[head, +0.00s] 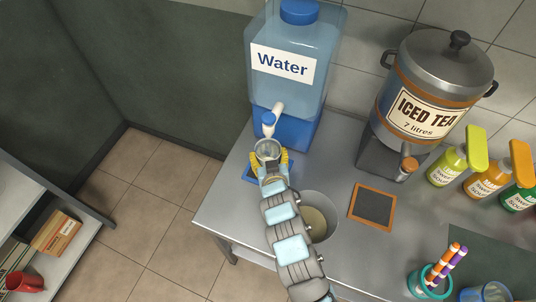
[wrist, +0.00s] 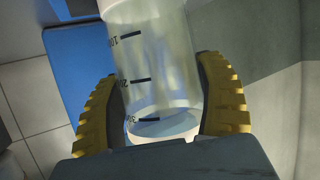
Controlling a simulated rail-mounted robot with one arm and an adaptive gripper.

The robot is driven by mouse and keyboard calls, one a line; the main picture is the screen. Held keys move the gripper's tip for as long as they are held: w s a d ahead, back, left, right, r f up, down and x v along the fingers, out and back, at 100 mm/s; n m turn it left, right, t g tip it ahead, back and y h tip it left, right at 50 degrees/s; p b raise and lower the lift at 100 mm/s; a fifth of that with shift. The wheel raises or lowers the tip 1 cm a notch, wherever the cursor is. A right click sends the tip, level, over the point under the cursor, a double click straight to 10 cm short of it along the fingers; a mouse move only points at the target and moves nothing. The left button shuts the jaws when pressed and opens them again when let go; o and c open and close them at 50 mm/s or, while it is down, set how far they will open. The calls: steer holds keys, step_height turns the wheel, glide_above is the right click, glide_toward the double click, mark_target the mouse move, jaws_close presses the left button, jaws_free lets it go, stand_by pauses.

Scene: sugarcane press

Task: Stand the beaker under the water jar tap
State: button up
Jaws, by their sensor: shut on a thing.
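The water jar (head: 295,95) is a blue clear tank with a "Water" label on a blue base, at the back of the steel counter. Its tap (head: 269,122), white with a blue part, points toward me. The beaker (head: 267,149) is clear with black graduation marks, and it also shows in the wrist view (wrist: 155,75). My gripper (head: 271,165) is shut on the beaker, with its yellow fingers on either side. The beaker is just in front of and below the tap in the head view. Whether its base touches the blue mat (head: 252,172) is hidden.
A round bin or pot (head: 318,222) sits in the counter beside my arm. A pen cup (head: 428,281) is at the front right.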

steer(key=o, duration=1.2)
steer(key=shift+c, duration=0.2)
steer(key=shift+s+d+r, duration=0.1)
steer(key=shift+s+r, duration=0.25)
steer(key=shift+s, duration=0.05)
steer(key=p+v, duration=0.4)
steer(key=v, duration=0.7)
